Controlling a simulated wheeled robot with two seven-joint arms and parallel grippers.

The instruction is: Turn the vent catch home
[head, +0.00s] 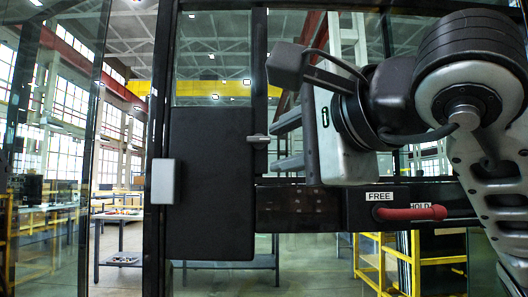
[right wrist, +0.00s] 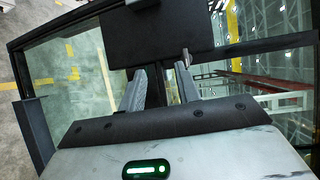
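The vent catch (head: 259,139) is a small grey piece at the right edge of a dark vent panel (head: 210,190). In the head view it points roughly sideways across the frame post. My right gripper (head: 276,144) is just to the right of it, with two grey fingers spread apart and nothing visible between them. In the right wrist view the catch (right wrist: 186,57) shows close to the tip of the right-hand finger of my gripper (right wrist: 160,67). I cannot tell whether they touch. My left gripper is in neither view.
A grey block (head: 165,181) sits at the panel's left edge. A red-handled lever (head: 410,213) is on the dark crossbar below my right arm, near FREE (head: 379,196) and HOLD labels. Glass panes and dark posts surround the panel. A table (head: 118,225) stands beyond the glass.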

